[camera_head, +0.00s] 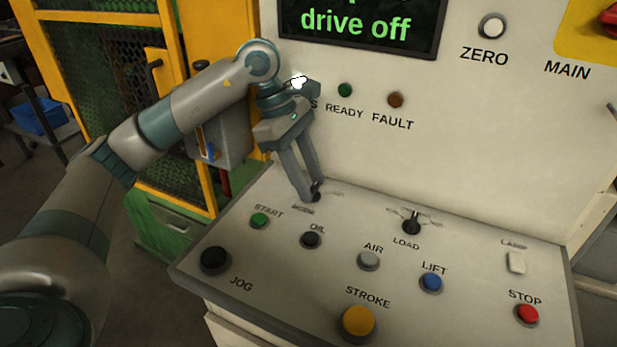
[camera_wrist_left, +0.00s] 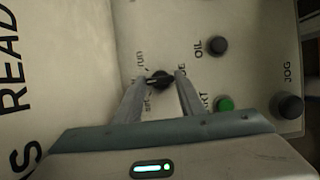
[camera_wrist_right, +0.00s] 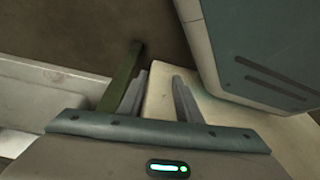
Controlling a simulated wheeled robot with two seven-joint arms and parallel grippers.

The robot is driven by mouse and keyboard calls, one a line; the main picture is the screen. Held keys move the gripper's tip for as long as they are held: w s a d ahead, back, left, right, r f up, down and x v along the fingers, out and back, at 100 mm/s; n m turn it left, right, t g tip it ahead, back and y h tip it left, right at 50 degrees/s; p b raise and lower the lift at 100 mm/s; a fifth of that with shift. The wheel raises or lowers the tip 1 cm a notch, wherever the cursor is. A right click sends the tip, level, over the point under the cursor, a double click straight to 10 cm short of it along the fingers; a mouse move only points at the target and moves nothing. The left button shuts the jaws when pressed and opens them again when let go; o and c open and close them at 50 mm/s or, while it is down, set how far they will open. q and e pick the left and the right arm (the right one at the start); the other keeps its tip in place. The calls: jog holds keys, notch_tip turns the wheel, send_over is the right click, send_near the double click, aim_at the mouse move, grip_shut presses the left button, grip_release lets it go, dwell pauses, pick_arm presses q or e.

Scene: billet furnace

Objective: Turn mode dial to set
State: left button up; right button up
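The mode dial (camera_head: 316,197) is a small black knob at the back left of the sloping panel, mostly hidden behind my left fingers in the head view. In the left wrist view the dial (camera_wrist_left: 161,80) lies between the two fingertips, with "run" and "set" lettering beside it. My left gripper (camera_head: 313,194) reaches down to the dial, one finger on each side. I cannot tell whether the fingers press on it. The dial's exact pointing is unclear. My right gripper (camera_wrist_right: 160,76) is open, with nothing between its fingers, and is outside the head view.
The panel bears the green START button (camera_head: 259,220), black OIL button (camera_head: 311,239), black JOG button (camera_head: 215,260), LOAD switch (camera_head: 411,224) and red STOP button (camera_head: 527,314). A display (camera_head: 360,25) reads "drive off". A yellow-framed mesh cage (camera_head: 110,60) stands left.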

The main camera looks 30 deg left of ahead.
jog(key=shift+s, duration=0.25)
pick_arm(q)
jog(key=shift+n, duration=0.3)
pick_arm(e)
jog(key=shift+f, duration=0.1)
pick_arm(q)
jog(key=shift+f+b, duration=0.1)
jog(key=shift+b, duration=0.35)
jog(key=n+t+b, duration=0.1)
jog(key=n, duration=0.1)
jog(key=n+t+b, duration=0.1)
jog(key=n, duration=0.1)
jog(key=n+y+b, duration=0.1)
jog(key=n, duration=0.1)
jog(key=shift+s+d+n+t+b, duration=0.1)
jog(key=shift+s+n+t+b, duration=0.15)
jog(key=shift+n+t+b, duration=0.15)
jog(key=shift+n+y+b, duration=0.3)
jog(key=shift+n, duration=0.6)
pick_arm(e)
jog(key=w+r, duration=0.3)
jog(key=r, duration=0.9)
jog(key=shift+a+r, duration=0.3)
jog(key=shift+a, duration=0.1)
pick_arm(q)
jog(key=o, duration=1.1)
jog(key=shift+c, duration=0.2)
jog(key=shift+s+r, duration=0.1)
jog(key=shift+r, duration=0.1)
